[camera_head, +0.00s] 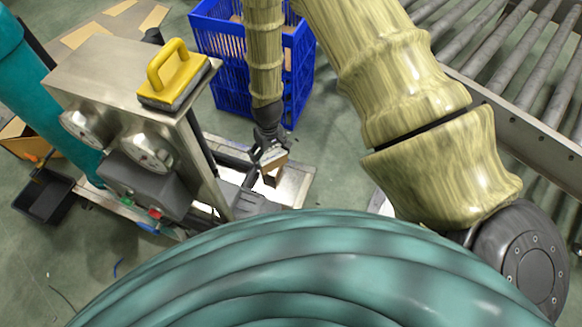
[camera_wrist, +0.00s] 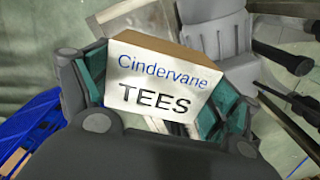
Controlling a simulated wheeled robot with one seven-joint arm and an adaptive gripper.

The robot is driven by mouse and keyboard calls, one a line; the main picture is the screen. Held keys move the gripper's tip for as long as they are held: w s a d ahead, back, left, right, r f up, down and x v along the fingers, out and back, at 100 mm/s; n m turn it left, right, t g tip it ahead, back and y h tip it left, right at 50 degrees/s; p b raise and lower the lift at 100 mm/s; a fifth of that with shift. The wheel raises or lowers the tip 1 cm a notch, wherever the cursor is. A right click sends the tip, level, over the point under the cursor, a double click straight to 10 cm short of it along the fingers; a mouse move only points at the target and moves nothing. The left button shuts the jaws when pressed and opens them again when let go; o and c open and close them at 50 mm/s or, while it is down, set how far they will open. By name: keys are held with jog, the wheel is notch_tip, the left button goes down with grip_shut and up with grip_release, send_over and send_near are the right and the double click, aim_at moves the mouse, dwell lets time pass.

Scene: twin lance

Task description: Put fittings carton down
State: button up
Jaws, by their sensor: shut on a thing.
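The fittings carton (camera_wrist: 160,80) is a small tan box with a white label reading "Cindervane TEES". It fills the middle of the wrist view, between the two teal-padded fingers of my gripper (camera_wrist: 158,88). In the head view my gripper (camera_head: 270,152) points down near the middle, shut on the carton (camera_head: 274,160). The carton is over or at a pale metal surface (camera_head: 296,187) beside the steel machine. Whether its underside touches that surface cannot be told.
A steel machine (camera_head: 110,75) with gauges and a yellow-handled block (camera_head: 175,73) stands left of my gripper. A blue crate (camera_head: 222,55) is behind it. A roller conveyor (camera_head: 520,50) runs at the upper right. Green floor shows between them.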

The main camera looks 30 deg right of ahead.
jog(key=w+d+f+n+b, duration=0.1)
jog(key=w+d+f+b, duration=0.1)
jog(key=f+b, duration=0.6)
jog(key=w+d+f+b, duration=0.2)
jog(key=d+f+b, duration=0.3)
jog(key=f+b, duration=0.4)
jog(key=w+d+f+n+b, duration=0.1)
jog(key=d+f+b, duration=0.3)
jog(key=f+b, duration=0.4)
jog(key=w+b, duration=0.1)
jog(key=b, duration=0.5)
jog(key=shift+w+d+f+n, duration=0.15)
jog(key=shift+w+f+n, duration=0.15)
jog(key=shift+w, duration=0.1)
jog(key=shift+f, duration=0.1)
notch_tip(320, 180, down, 6)
jog(key=b, duration=0.7)
jog(key=shift+f, duration=0.2)
jog(key=shift+f, duration=0.5)
jog(key=o, duration=1.1)
